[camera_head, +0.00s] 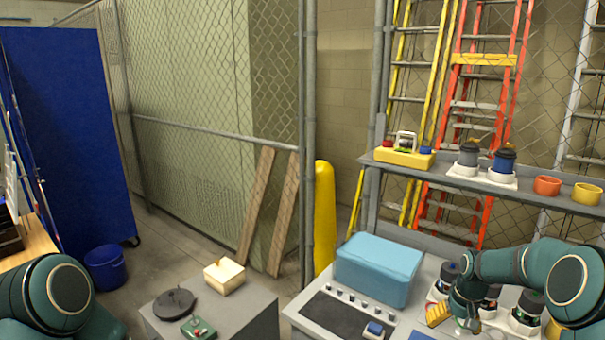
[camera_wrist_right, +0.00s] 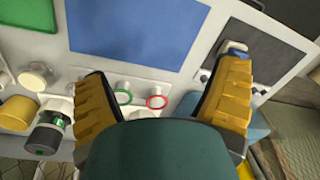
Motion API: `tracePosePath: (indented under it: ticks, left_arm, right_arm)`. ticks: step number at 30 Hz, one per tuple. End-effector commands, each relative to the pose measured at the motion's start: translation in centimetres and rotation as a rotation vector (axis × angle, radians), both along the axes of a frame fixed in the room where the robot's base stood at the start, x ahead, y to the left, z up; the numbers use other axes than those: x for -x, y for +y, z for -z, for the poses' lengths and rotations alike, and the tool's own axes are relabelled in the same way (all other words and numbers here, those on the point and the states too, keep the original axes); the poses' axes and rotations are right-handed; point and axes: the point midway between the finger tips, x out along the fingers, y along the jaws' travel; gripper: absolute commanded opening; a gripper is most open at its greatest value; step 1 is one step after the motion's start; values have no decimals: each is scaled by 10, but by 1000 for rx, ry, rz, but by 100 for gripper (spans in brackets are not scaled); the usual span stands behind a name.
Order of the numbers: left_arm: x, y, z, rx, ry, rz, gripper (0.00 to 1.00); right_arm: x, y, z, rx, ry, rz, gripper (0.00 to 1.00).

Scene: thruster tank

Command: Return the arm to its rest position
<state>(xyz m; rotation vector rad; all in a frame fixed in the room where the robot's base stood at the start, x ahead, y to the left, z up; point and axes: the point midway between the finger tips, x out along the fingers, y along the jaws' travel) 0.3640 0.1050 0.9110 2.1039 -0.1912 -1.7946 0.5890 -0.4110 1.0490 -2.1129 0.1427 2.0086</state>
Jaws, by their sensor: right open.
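My right arm (camera_head: 520,267) comes in from the right and bends down over the grey bench (camera_head: 306,316). My right gripper (camera_head: 447,312) is low over the bench's right part, partly hidden by the arm. In the right wrist view the yellow fingers of the right gripper (camera_wrist_right: 162,82) are spread wide with nothing held between them. A green ring (camera_wrist_right: 122,97) and a red ring (camera_wrist_right: 157,102) show beyond the gap. Of my left arm, only a teal joint (camera_head: 58,292) shows at the lower left; its gripper is out of view.
A light blue box (camera_head: 378,268) stands on the bench left of the right gripper. A shelf (camera_head: 440,167) above holds canisters and cups. Dark canisters stand close to my right arm. A grey pedestal (camera_head: 245,318) stands left, with open floor behind it.

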Motion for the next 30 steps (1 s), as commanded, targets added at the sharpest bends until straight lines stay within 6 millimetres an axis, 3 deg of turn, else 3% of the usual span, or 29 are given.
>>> tracePosePath:
  ticks: [1,5,8,12,16,21,24,30]
  left_arm:
    - [0,-1,10,0,1,1,0]
    - [1,-1,26,-2,2,0,0]
    - [1,-1,40,-4,5,1,0]
    - [2,-2,61,-6,7,1,0]
    - [3,-2,80,-8,10,2,0]
    - [4,-3,97,-10,12,2,0]
    - [4,-3,102,-10,13,3,0]
    - [4,-4,102,-11,13,4,0]
  right_arm:
    - [3,23,26,-23,-4,-18,88]
    - [16,83,83,-81,-38,-51,88]
    - [37,135,126,-127,-61,-69,88]
    - [82,203,179,-185,-86,-79,88]
    - [137,258,216,-226,-103,-79,88]
    - [199,296,237,-244,-114,-69,88]
    - [220,305,241,-246,-119,-66,88]
    - [230,309,241,-245,-125,-62,88]
